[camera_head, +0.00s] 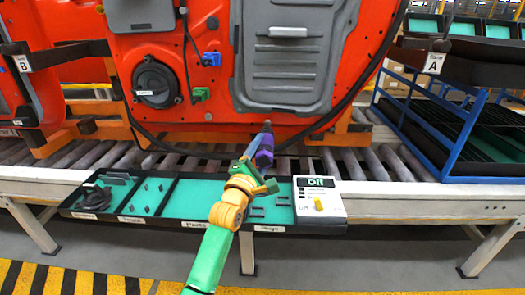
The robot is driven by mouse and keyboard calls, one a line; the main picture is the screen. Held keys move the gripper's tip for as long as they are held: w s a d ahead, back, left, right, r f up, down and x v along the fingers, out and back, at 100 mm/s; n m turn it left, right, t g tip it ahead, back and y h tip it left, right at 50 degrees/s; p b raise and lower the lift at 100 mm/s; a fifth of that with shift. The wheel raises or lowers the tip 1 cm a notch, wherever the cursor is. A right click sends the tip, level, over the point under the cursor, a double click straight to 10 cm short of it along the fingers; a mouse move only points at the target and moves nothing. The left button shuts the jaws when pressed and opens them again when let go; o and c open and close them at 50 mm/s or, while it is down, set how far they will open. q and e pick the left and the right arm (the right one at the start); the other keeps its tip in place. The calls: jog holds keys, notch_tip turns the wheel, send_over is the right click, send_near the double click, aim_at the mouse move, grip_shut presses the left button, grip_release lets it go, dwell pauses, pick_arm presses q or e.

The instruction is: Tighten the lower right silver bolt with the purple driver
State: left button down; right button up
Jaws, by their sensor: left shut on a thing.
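My left gripper (259,172) is shut on the purple driver (265,153), just in front of the conveyor rollers. The driver is tilted upward, with its dark end (267,127) against the lower part of the orange door in the picture. I cannot tell whether that end touches the door. The silver bolts are too small to make out surely, and the lower right one may be hidden behind the driver. My right gripper is not in view.
The orange door (215,85) has a grey panel (288,60), a black round speaker-like part (154,84), and blue (211,59) and green (201,94) connectors. Below is a teal-lined tray (188,197) with a white "Off" box (320,198). A blue-framed rack (462,135) stands at right.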

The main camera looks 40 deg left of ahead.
aim_at(261, 163)
pick_arm(q)
jog(key=shift+w+a+r, duration=0.2)
jog(key=shift+w+a, duration=0.05)
jog(key=shift+w, duration=0.2)
dwell(1.5)
jog(key=shift+s, duration=0.1)
jog(key=s+d+p, duration=0.2)
jog(key=s, duration=0.1)
jog(key=s+p, duration=0.1)
jog(key=p, duration=0.1)
jog(key=shift+s+d, duration=0.15)
jog(key=shift+d, duration=0.25)
jog(key=shift+s+d+p, duration=0.3)
jog(key=shift+s, duration=0.25)
jog(key=shift+s+f, duration=0.1)
jog(key=shift+s, duration=0.05)
